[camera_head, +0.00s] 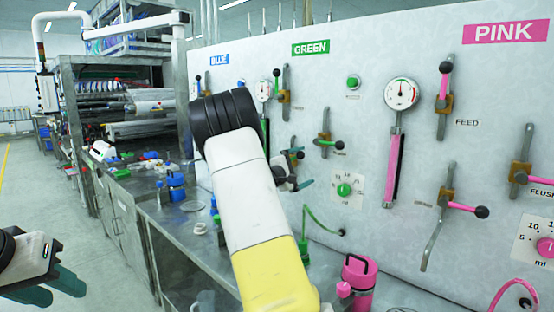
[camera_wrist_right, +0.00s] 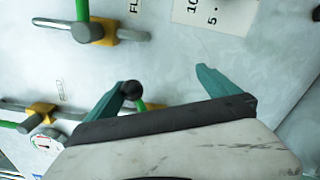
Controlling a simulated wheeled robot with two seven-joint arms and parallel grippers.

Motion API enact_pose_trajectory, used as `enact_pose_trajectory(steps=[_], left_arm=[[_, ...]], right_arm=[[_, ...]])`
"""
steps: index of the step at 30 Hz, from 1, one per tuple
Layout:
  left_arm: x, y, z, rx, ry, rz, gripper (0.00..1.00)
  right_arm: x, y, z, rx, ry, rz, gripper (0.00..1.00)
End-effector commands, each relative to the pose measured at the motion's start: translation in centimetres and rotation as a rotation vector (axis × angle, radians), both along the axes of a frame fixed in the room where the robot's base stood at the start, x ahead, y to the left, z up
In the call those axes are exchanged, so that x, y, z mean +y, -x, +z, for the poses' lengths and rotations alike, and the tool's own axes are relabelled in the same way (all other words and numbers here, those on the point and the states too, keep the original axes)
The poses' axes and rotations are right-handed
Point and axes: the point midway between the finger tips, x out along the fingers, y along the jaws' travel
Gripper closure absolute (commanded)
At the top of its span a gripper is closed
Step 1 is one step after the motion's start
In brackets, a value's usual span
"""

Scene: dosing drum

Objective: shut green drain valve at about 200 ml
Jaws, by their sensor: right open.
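The green station sits under the GREEN sign (camera_head: 311,48) on the wall panel. My right gripper (camera_head: 299,184) is at the panel in the head view, partly hidden by my own arm. In the right wrist view the gripper (camera_wrist_right: 163,86) is open, teal fingers apart. A lever's black knob (camera_wrist_right: 132,88) shows beside the left finger, with a little green and yellow behind; most of this valve is hidden, and I cannot tell whether they touch. The green gauge (camera_head: 263,90) stands above a partly hidden green column (camera_head: 265,128); its level is unreadable. My left gripper (camera_head: 62,291) hangs open and empty at the lower left.
A green-handled valve (camera_head: 324,140) and a green ml dial (camera_head: 344,188) are close to the right gripper. PINK levers and a pink column (camera_head: 391,170) are to the right. A pink bottle (camera_head: 358,283) and blue-capped containers (camera_head: 176,186) stand on the steel counter (camera_head: 190,250).

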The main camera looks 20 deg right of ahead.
Motion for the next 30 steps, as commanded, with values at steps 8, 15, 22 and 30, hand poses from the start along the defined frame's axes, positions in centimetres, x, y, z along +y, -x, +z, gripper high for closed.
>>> enact_pose_trajectory(steps=[8,15,22,30], left_arm=[[0.0,0.0,0.0,0.0,0.0,0.0,0.64],[0.0,0.0,0.0,0.0,0.0,0.0,0.64],[0.0,0.0,0.0,0.0,0.0,0.0,0.64],[0.0,0.0,0.0,0.0,0.0,0.0,0.64]], right_arm=[[-0.1,0.1,-1.2,0.001,0.0,0.0,0.0],[-0.1,0.1,-2.2,0.001,0.0,0.0,0.0],[0.0,0.1,-2.3,0.0,-0.001,0.0,0.0],[-0.1,0.2,-2.7,0.001,0.0,0.0,0.0]])
